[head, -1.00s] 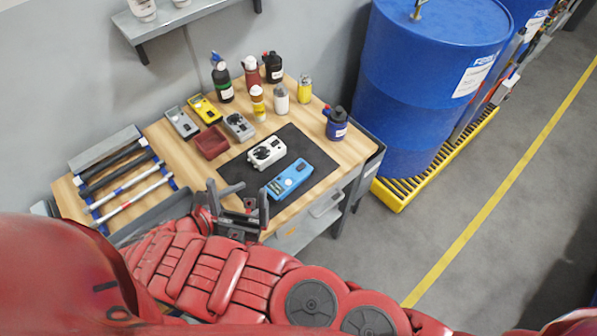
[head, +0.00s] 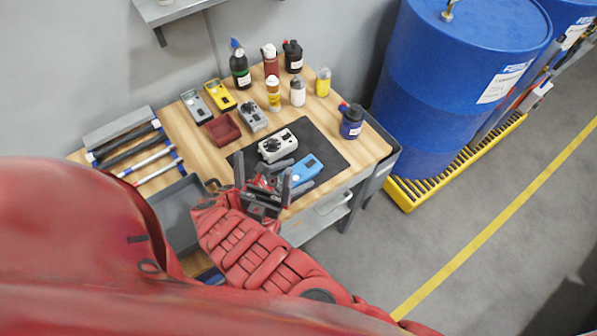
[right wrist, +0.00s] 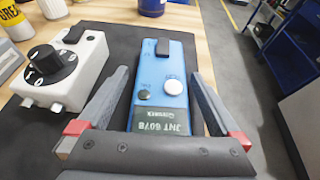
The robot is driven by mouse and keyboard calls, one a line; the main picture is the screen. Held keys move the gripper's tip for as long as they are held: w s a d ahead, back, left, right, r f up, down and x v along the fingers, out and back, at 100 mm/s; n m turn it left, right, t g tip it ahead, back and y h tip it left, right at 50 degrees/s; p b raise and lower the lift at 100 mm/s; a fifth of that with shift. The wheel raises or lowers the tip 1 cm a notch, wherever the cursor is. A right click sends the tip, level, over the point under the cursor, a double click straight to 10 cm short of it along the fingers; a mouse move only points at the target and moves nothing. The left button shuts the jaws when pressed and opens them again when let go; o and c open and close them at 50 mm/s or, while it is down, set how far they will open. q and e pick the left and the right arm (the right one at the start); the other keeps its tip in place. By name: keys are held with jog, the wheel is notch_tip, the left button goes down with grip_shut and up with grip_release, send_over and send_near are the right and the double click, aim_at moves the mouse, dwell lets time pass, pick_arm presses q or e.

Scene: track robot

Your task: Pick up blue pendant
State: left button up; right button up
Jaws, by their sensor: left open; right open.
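The blue pendant (head: 307,169) lies on the dark mat (head: 335,150) near the front of the workbench. It has a black knob, a white button and a dark label. In the head view my right gripper (head: 263,172) is just left of the pendant and partly covers it. In the right wrist view the open fingers of this gripper (right wrist: 158,82) lie on either side of the pendant (right wrist: 158,72), with gaps between, and the pendant stretches away beyond them. My left gripper cannot be made out.
A white pendant (head: 277,146) lies close on the mat, left of the blue one. A red tray (head: 222,129), yellow (head: 220,95) and grey devices (head: 252,116), and several bottles stand behind. A dark blue bottle (head: 351,122) is at the right. Blue drums (head: 450,90) stand beside the bench.

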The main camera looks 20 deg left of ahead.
jog(key=shift+w+f, duration=0.1)
jog(key=shift+w, duration=0.05)
jog(key=shift+d, duration=0.1)
jog(key=c, duration=0.4)
grip_shut()
